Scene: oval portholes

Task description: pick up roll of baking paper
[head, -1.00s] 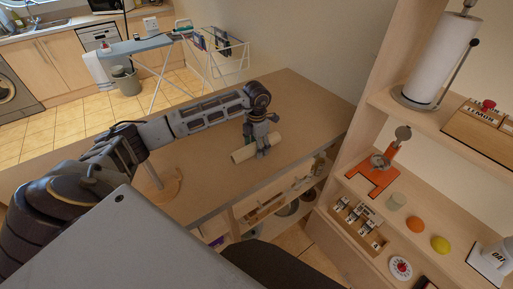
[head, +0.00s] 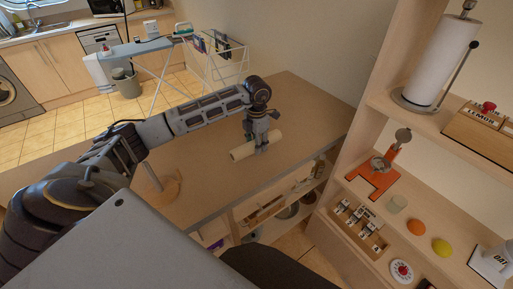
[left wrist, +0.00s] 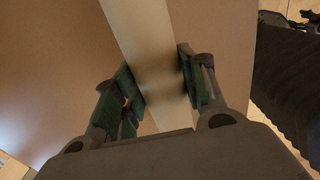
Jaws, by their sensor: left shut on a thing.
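The roll of baking paper (head: 243,151) is a pale cream cylinder at the counter's right part in the head view. My left gripper (head: 261,147) comes down on it from above and is shut on its middle. In the left wrist view the roll (left wrist: 143,35) runs between the two green-padded fingers of the left gripper (left wrist: 160,88), with a finger against each side. The roll looks to be on or just above the counter; I cannot tell which. My right gripper is not in view.
The wooden counter (head: 205,165) is mostly clear around the roll. A round wooden stand with an upright post (head: 165,188) is to the left. Open shelves on the right hold a paper towel roll (head: 440,60), an orange (head: 416,228) and a lemon (head: 441,247).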

